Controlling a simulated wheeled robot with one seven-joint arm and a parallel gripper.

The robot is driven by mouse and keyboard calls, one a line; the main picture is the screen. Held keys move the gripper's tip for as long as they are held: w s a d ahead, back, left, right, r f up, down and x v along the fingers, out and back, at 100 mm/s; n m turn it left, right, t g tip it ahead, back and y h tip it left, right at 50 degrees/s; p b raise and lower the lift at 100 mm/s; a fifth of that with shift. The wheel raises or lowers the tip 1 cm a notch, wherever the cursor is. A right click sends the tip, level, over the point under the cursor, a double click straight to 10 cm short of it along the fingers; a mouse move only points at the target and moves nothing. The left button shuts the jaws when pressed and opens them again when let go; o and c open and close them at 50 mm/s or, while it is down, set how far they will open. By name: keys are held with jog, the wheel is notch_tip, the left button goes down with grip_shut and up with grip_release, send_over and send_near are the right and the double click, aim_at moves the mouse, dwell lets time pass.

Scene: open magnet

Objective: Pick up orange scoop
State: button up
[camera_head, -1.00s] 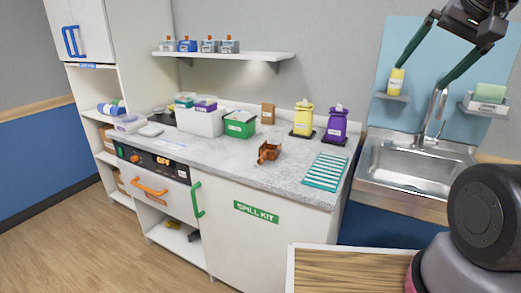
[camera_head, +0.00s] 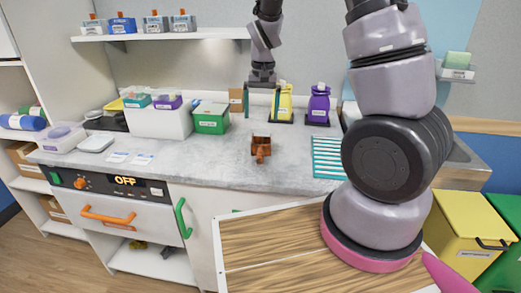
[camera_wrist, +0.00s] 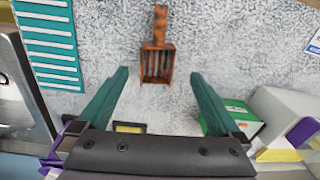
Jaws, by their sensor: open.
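The orange scoop (camera_head: 261,147) lies on the grey speckled counter, with its handle toward the counter's front edge in the head view. In the wrist view the scoop (camera_wrist: 157,65) shows a slatted or ribbed bowl, with the handle pointing to the top of the picture. My gripper (camera_head: 261,104) is above and behind the scoop, pointing down, open and empty. In the wrist view its two green fingers (camera_wrist: 160,76) stand apart, and the bowl appears between and just beyond their tips. They do not appear to touch it.
A green box (camera_head: 211,118) and a white bin (camera_head: 160,122) stand left of the scoop. Yellow (camera_head: 281,103) and purple (camera_head: 318,105) bottles stand behind right. A teal striped mat (camera_head: 328,158) lies right. A shelf (camera_head: 160,35) hangs above left. Counter around the scoop is clear.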

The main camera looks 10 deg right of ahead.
send_over(261, 150)
jog(key=w, duration=0.3)
jog(key=f, duration=0.7)
jog(key=shift+d+f, duration=0.1)
jog(key=shift+d, duration=0.2)
jog(key=f, duration=0.5)
jog(key=shift+w+d+f, duration=0.15)
jog(key=shift+w+f, duration=0.05)
jog(key=shift+f, duration=0.15)
